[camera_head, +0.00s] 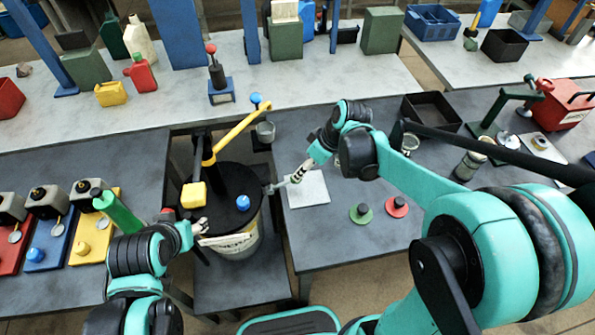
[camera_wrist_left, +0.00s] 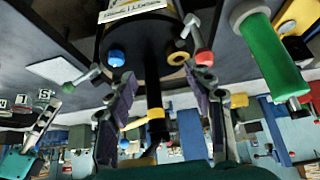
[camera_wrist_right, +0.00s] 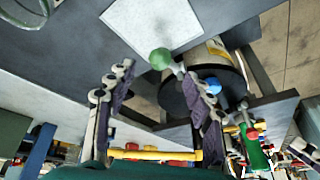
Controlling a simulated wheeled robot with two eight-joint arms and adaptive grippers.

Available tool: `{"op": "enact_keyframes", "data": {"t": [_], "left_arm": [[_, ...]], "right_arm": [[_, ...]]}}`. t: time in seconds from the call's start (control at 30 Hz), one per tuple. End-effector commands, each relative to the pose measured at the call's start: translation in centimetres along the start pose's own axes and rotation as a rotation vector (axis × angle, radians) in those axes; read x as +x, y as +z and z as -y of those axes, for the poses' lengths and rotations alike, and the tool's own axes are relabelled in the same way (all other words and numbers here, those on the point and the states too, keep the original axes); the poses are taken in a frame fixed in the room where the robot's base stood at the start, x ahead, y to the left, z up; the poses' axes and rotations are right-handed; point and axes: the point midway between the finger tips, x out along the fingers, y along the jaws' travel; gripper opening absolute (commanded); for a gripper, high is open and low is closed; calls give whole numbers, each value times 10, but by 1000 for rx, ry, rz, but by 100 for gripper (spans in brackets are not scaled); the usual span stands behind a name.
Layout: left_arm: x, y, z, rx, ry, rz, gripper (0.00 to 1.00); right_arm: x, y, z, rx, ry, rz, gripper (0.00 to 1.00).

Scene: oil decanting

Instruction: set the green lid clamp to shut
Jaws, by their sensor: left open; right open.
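The green lid clamp shows in the right wrist view as a green ball knob (camera_wrist_right: 160,58) on a short grey lever at the drum's rim, between and just beyond my right fingertips. In the left wrist view its small green knob (camera_wrist_left: 68,88) ends a grey lever pointing outward from the lid. The drum (camera_head: 238,243) has a black lid (camera_head: 222,212) with a blue cap. My right gripper (camera_head: 290,182) is open beside the drum's right edge, apparently holding nothing. My left gripper (camera_head: 208,230) is open and empty at the drum's front left. A red-knobbed clamp (camera_wrist_left: 205,57) is near its right finger.
A black pump column with a yellow handle (camera_head: 235,132) rises from the lid.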

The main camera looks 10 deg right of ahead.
Motion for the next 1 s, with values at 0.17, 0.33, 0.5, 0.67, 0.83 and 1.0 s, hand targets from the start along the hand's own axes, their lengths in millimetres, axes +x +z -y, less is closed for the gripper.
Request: {"op": "enact_keyframes", "data": {"t": [0.17,0.33,0.5,0.67,0.83,1.0], "left_arm": [[13,9,0,0,0,0,52],[20,14,0,0,0,0,52],[22,16,0,0,0,0,52],[21,15,0,0,0,0,52],[21,15,0,0,0,0,52],[21,15,0,0,0,0,52]], "right_arm": [[34,1,0,0,1,-1,52],[56,1,0,1,1,-1,52],[65,0,0,2,2,-1,52],[65,0,0,2,2,-1,52],[65,0,0,2,2,-1,29],[65,0,0,2,2,-1,0]]}}
